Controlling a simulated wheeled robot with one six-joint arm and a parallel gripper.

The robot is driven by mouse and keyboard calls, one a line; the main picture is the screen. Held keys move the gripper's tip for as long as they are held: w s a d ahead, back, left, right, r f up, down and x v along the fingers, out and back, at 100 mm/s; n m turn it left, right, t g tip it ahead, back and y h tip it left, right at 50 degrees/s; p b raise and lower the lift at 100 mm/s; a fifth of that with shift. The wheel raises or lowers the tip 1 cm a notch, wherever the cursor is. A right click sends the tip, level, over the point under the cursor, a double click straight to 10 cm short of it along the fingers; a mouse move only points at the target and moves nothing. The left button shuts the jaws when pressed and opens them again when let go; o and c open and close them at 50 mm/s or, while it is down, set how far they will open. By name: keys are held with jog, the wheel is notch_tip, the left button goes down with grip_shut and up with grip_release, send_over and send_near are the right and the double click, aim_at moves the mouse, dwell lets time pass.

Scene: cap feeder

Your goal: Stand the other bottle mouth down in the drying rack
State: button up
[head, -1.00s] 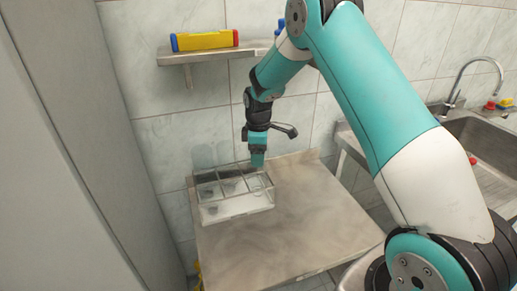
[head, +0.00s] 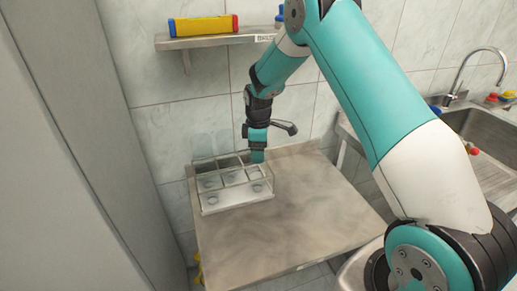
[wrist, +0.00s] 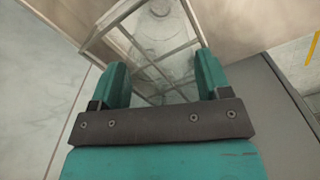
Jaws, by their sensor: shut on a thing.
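The drying rack (head: 236,201) is a clear and pale frame with several square compartments, at the back left of the steel table. My gripper (head: 257,158) points down at the rack's back right corner. In the wrist view my gripper (wrist: 161,82) is shut on a clear bottle (wrist: 165,42), which shows faintly between the fingers with the rack's bars around it. The held bottle is hardly visible in the head view, and I cannot tell how deep its lower end sits. Faint clear shapes (head: 204,145), perhaps bottles, rise at the rack's back left against the tiles.
The steel table (head: 300,215) is bare in front and to the right of the rack. A wall shelf (head: 215,39) with a yellow, red and blue box (head: 203,26) hangs above. A grey cabinet (head: 80,150) stands at the left. A sink (head: 480,135) is at the right.

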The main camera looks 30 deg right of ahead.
jog(key=shift+f, duration=0.2)
jog(key=o, duration=1.2)
jog(key=shift+r, duration=0.15)
notch_tip(320, 180, up, 17)
jog(key=b, duration=0.3)
jog(key=s+a+r+m+y, duration=0.2)
jog(key=s+a+r, duration=0.2)
jog(key=s+a, duration=1.1)
jog(key=s, duration=0.4)
jog(key=s+a+f+m+y, duration=0.1)
jog(key=s+a, duration=0.1)
jog(key=s, duration=0.4)
jog(key=s+a+f+y, duration=0.1)
jog(key=s+a, duration=0.1)
jog(key=s, duration=0.4)
jog(key=shift+s+f+m, duration=0.1)
jog(key=shift+s+m, duration=0.3)
